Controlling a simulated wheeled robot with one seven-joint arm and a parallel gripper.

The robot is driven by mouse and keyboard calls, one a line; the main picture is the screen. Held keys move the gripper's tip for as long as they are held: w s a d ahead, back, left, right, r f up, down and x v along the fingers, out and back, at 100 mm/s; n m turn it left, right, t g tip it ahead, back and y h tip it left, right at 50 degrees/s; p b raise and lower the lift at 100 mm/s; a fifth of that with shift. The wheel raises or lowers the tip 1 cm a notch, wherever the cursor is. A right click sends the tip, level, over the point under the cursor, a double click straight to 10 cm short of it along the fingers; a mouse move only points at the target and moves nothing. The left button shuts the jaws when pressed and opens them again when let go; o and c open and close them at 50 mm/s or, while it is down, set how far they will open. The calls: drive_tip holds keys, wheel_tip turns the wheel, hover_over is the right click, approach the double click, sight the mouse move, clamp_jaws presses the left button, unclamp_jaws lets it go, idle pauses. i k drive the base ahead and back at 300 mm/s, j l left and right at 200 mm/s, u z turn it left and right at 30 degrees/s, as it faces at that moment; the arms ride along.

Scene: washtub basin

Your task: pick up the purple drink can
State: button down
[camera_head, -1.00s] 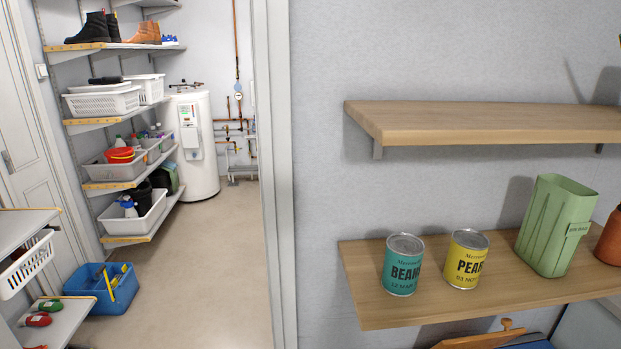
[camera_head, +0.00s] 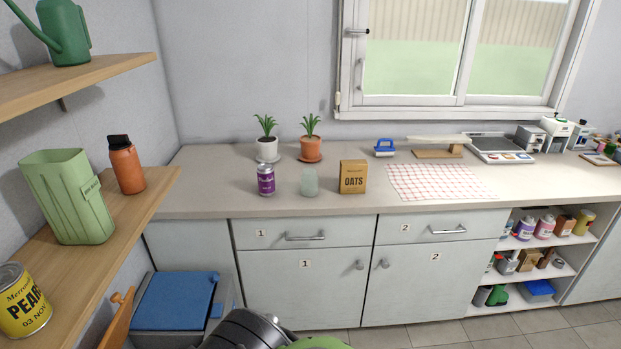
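The purple drink can (camera_head: 266,180) stands upright on the grey countertop, near its front edge on the left part. It has a silver top and a purple label. Part of my arm shows at the bottom middle of the view, low in front of the cabinets and well apart from the can. My gripper's fingers are not in the picture.
Beside the can stand a greenish glass (camera_head: 309,182) and an oats box (camera_head: 352,177). Behind it are two potted plants, one in a white pot (camera_head: 267,149), one in terracotta (camera_head: 310,149). A checked cloth (camera_head: 440,182) lies right. Wooden shelves (camera_head: 150,192) jut out at left.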

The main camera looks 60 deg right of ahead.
sight(265, 171)
drive_tip(key=z, duration=1.65)
drive_tip(key=i+l+u, duration=0.2)
drive_tip(key=i+u, duration=0.3)
drive_tip(key=i+l+u, duration=0.3)
drive_tip(key=u, duration=0.15)
drive_tip(key=i+l+u, duration=0.3)
drive_tip(key=l+u, duration=0.2)
